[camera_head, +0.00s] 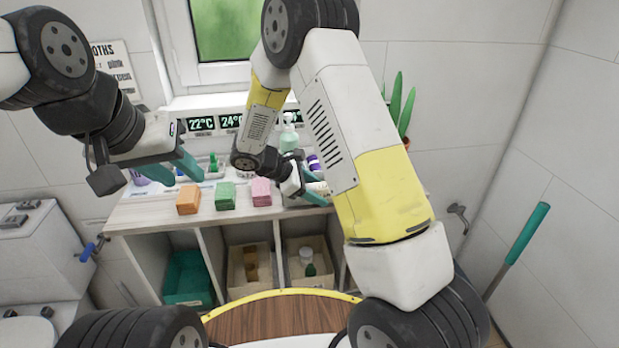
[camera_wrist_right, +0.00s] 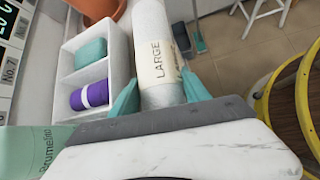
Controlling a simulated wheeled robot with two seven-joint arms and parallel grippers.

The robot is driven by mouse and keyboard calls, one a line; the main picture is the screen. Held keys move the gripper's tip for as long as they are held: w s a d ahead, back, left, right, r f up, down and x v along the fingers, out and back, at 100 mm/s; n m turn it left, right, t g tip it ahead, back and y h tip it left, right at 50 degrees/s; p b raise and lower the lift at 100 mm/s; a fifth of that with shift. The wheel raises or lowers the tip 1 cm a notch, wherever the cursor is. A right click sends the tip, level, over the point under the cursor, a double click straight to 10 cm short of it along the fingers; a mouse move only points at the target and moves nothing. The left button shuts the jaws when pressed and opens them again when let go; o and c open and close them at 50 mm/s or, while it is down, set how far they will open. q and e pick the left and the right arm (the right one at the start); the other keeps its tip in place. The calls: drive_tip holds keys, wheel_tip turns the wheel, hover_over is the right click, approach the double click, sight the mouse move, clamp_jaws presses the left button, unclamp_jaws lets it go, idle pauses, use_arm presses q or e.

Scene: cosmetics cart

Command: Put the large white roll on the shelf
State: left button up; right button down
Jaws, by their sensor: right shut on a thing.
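The large white roll (camera_wrist_right: 152,45), with a cream band reading "LARGE", is between the teal fingers of my right gripper (camera_wrist_right: 157,97) in the right wrist view. The gripper is shut on its near end. In the head view my right gripper (camera_head: 312,195) is over the right part of the counter, partly hidden by its own arm. A white two-compartment shelf (camera_wrist_right: 89,73) stands left of the roll in the wrist view, holding a teal item (camera_wrist_right: 91,53) and a purple roll (camera_wrist_right: 90,95). My left gripper (camera_head: 177,170) is open and empty above the counter's left end.
The white counter (camera_head: 150,216) bears orange (camera_head: 188,201), green (camera_head: 225,196) and pink (camera_head: 261,192) stacks. Beneath are open compartments with a green crate (camera_head: 188,280) and beige boxes (camera_head: 249,268). A green bottle (camera_head: 289,136) and potted plant (camera_head: 402,105) stand at the back.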

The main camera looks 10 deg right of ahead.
drive_tip(key=c, duration=0.5)
unclamp_jaws()
drive_tip(key=shift+r, duration=0.1)
